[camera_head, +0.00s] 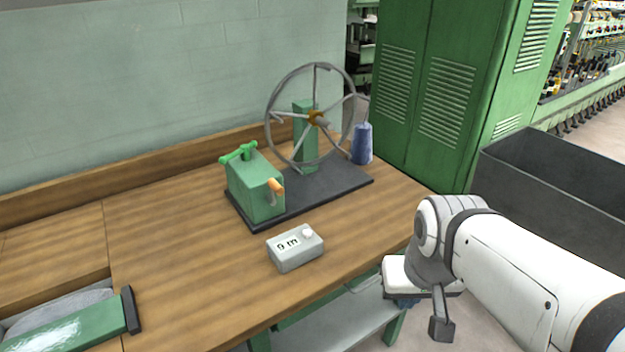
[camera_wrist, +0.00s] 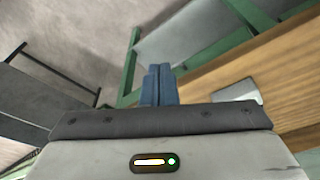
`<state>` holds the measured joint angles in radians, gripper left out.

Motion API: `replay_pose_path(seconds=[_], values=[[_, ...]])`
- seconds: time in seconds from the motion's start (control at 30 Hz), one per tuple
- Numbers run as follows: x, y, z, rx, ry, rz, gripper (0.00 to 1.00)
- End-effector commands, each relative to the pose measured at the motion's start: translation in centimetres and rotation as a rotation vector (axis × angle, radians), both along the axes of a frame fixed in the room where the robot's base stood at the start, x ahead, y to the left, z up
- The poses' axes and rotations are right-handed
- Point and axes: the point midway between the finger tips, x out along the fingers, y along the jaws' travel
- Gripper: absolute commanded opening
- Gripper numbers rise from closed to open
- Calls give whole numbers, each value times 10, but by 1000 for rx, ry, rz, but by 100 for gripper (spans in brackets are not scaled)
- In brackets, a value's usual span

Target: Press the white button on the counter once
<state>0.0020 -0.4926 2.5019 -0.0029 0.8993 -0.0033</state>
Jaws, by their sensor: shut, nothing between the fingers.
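The counter (camera_head: 294,257) is a small light grey box on the wooden table, with "9 m" on its display. The white button (camera_head: 308,232) is a round knob on its top right. My gripper (camera_head: 407,303) is to the right of the counter, past the table's front edge and apart from it. Its fingers are mostly hidden under my wrist in the head view. In the wrist view my gripper (camera_wrist: 158,78) has its two blue fingers together, with nothing between them. A pale grey shape beside the fingers at the table edge may be the counter; I cannot tell.
Behind the counter, a green winder box (camera_head: 255,190) and a spoked wheel (camera_head: 270,110) stand on a dark base, with a blue yarn cone (camera_head: 362,145). A dark grey bin (camera_head: 550,185) is at right. A green-and-black object (camera_head: 75,325) lies front left.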

Motion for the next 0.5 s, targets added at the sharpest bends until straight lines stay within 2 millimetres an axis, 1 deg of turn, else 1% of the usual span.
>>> replay_pose_path(seconds=[0.23,0.3,0.37,0.47,0.5], values=[[0,0,1,-1,-1,1,0],[6,-2,4,-16,-9,11,0],[17,-4,9,-46,-28,35,0],[53,-8,23,-135,-91,120,0],[73,-12,30,-178,-127,170,0]])
